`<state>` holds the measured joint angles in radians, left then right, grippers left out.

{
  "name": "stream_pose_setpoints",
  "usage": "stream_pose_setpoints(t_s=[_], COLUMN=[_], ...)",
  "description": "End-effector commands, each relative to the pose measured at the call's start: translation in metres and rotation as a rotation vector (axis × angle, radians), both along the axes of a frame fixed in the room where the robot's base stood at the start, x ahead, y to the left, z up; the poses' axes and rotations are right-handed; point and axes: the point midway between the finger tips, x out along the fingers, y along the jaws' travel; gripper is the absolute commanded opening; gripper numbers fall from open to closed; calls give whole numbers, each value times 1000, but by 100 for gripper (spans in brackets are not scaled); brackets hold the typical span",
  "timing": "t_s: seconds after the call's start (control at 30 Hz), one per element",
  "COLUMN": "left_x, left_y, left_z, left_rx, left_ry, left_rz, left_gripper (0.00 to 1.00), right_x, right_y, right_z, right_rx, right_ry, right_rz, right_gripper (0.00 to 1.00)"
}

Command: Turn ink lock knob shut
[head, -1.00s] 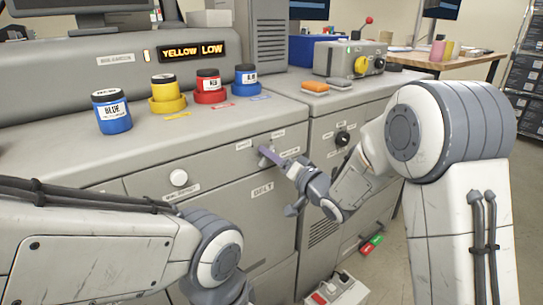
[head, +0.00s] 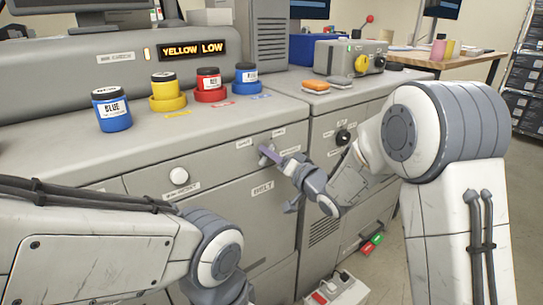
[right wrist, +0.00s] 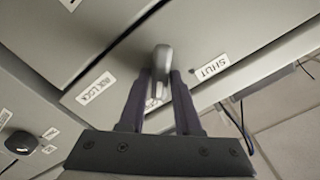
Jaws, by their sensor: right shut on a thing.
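The ink lock knob (head: 265,152) is a small grey lever handle on the front panel of the grey machine, below the counter edge. In the right wrist view the knob (right wrist: 162,60) stands between the two dark fingers of my right gripper (right wrist: 161,80), which is shut on it. My right gripper (head: 275,157) reaches it from the right in the head view. An "INK LOCK" label (right wrist: 96,88) lies left of the knob and a "SHUT" label (right wrist: 212,67) to its right. Another label is partly hidden behind the fingers. My left gripper is out of frame.
Blue (head: 112,110), yellow (head: 165,92), red (head: 209,85) and another blue ink jar (head: 246,79) stand on the counter. A display (head: 192,50) reads "YELLOW LOW".

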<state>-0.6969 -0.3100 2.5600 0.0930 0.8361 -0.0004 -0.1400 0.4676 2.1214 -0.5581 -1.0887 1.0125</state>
Motion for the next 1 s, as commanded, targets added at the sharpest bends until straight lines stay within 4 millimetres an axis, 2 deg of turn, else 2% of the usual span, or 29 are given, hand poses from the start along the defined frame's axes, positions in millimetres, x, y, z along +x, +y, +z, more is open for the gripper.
stream_pose_setpoints(t_s=[0.27,1.0], left_x=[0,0], left_y=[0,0], left_z=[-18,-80], left_rx=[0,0], left_ry=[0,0], left_rz=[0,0], left_gripper=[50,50], right_x=[-1,-4], right_y=[0,4], right_z=[-2,-2], right_rx=[-154,-721], right_ry=[-113,-526], right_rz=[-1,-2], right_gripper=[0,0])
